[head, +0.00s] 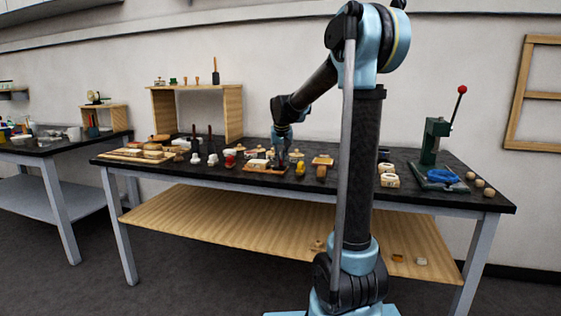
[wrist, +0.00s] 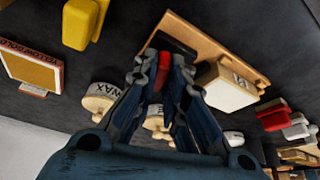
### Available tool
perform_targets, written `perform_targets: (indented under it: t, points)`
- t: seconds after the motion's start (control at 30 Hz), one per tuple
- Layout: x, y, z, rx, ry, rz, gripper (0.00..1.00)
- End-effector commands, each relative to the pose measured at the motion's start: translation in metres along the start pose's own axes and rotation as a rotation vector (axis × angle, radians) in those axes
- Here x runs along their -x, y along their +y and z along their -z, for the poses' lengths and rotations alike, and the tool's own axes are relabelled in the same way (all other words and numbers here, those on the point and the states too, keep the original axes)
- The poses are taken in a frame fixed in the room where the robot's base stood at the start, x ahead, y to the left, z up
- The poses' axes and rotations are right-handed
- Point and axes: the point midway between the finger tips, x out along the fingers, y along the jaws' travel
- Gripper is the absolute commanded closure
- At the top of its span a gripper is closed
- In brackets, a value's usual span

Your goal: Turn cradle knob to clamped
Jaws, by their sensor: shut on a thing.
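The cradle is a wooden board (wrist: 205,42) with a dark part at one end and a cream block (wrist: 228,88) at its side. In the head view the board (head: 262,169) lies on the dark bench top, below my arm. A red knob (wrist: 163,70) shows between my gripper's fingers (wrist: 160,72) in the wrist view. My gripper is shut on it, and the fingers hide much of the knob. I cannot read which setting the knob points to. In the head view my gripper (head: 281,162) is small and dark above the board.
A yellow object (wrist: 82,22) stands close to the cradle. Round cream pieces, one marked WAX (wrist: 98,98), sit nearby. A framed label plate (wrist: 30,68) and a red-and-white item (wrist: 275,116) flank them. A green press (head: 434,145) stands at the bench's right.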

Motion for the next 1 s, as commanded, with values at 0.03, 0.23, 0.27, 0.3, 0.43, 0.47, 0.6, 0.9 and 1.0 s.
perform_targets:
  t: [0.03, 0.23, 0.27, 0.3, 0.43, 0.47, 0.6, 0.9, 1.0]
  points:
    - [0.0001, 0.0014, 0.0001, 0.038, 0.0, 0.017, 1.0]
    - [-0.0001, 0.0028, 0.0008, 0.213, 0.0, 0.09, 1.0]
    - [-0.0001, 0.0028, 0.0008, 0.239, 0.0, 0.101, 1.0]
    - [-0.0001, 0.0031, 0.0009, 0.274, 0.0, 0.115, 1.0]
    - [-0.0002, 0.0041, 0.0012, 0.387, 0.0, 0.162, 1.0]
    - [-0.0002, 0.004, 0.0013, 0.414, 0.0, 0.174, 1.0]
    - [-0.0005, 0.0048, 0.0019, 0.537, 0.0, 0.224, 1.0]
    - [-0.0011, 0.0061, 0.0032, 0.797, 0.0, 0.331, 1.0]
    - [-0.0013, 0.0063, 0.0038, 0.876, 0.0, 0.364, 1.0]
